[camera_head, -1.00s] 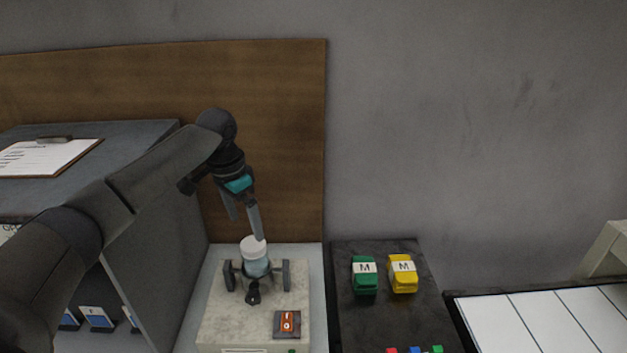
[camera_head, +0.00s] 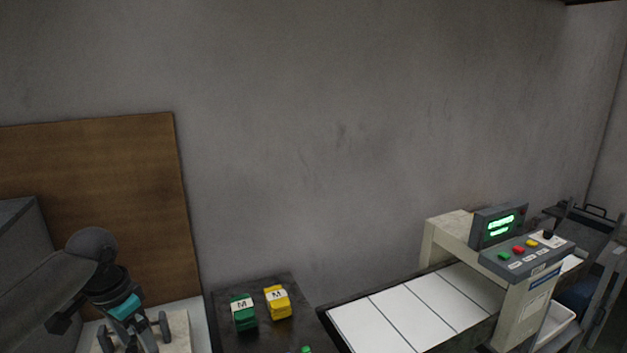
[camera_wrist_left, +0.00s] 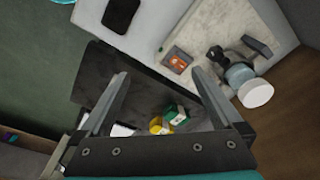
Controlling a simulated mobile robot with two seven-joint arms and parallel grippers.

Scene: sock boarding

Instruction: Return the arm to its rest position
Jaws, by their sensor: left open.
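My left arm comes in from the left in the head view, and its dark wrist with a teal band (camera_head: 124,306) is at the lower left. My left gripper (camera_wrist_left: 160,75) is open in the left wrist view, with nothing between its fingers. A jar with a white cap (camera_wrist_left: 256,93) stands in a clamp on the pale stone-topped device (camera_wrist_left: 205,40), to the right of the fingers and apart from them. In the head view only part of the device (camera_head: 178,328) shows behind my wrist. My right gripper is not in view.
A green bundle marked M (camera_head: 243,314) and a yellow one (camera_head: 277,303) lie on a dark surface (camera_head: 222,304). A white segmented belt (camera_head: 390,315) leads to a machine with a lit green display (camera_head: 499,227). A brown board (camera_head: 95,200) is behind my arm.

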